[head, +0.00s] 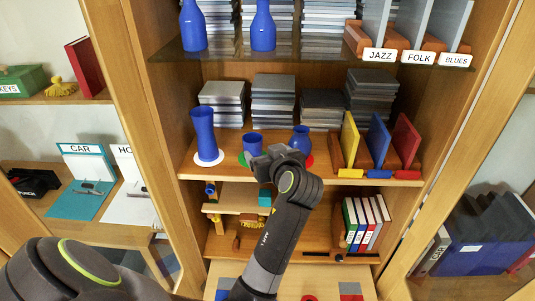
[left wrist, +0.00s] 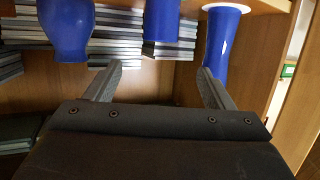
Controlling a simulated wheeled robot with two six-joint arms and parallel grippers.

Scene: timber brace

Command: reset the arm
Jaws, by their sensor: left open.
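My left arm rises from the lower left of the head view, and its dark left gripper (head: 268,158) is in front of the middle shelf. In the left wrist view its two fingers (left wrist: 160,70) are spread apart with nothing between them. That view is upside down. Beyond the fingers are a round blue vase (left wrist: 67,28), a blue cup (left wrist: 161,20) and a tall blue vase (left wrist: 222,45), apart from the fingers as far as I can tell. My right gripper is not in view.
On the middle shelf (head: 378,182) stand yellow (head: 349,140), blue (head: 377,141) and red (head: 404,142) upright panels. A glass shelf (head: 300,58) with blue bottles is above. Below are binders (head: 365,222) and small items. Wooden cabinet posts (head: 140,130) flank the shelves.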

